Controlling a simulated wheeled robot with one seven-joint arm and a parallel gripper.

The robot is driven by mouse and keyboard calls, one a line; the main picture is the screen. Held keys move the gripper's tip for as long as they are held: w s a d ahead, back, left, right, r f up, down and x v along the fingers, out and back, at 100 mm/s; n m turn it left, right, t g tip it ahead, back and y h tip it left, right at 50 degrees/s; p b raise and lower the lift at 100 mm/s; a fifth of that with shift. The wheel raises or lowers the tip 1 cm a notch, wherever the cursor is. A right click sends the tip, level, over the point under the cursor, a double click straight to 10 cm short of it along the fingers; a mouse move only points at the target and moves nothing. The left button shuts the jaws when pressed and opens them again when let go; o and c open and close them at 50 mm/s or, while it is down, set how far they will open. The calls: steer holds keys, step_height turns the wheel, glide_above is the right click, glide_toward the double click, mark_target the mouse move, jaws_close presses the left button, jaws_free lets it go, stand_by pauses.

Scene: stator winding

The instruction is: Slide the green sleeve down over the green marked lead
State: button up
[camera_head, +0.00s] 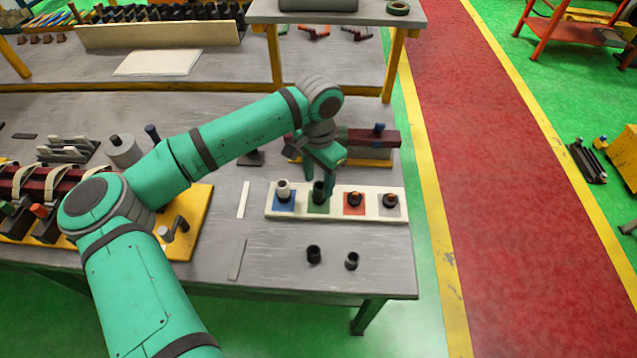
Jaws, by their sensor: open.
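A white board (272,214) lies on the bench with blue, green, red and grey squares in a row. A dark green sleeve (319,190) stands upright over the green square (318,208). The lead at the green mark is hidden; how far down the sleeve sits on it cannot be told. My gripper (322,180) is open, its green fingers pointing down at the sleeve, one finger close on its right. Whether they touch cannot be told.
A pale sleeve (283,187) stands on the blue square. Short dark leads with copper tops stand on the red (354,200) and grey (390,200) squares. Two dark sleeves (313,254) (351,261) stand on the bench in front. A dark red bar (365,138) lies behind the board.

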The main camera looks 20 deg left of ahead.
step_height(320, 180, up, 9)
stand_by(0.3)
stand_by(0.6)
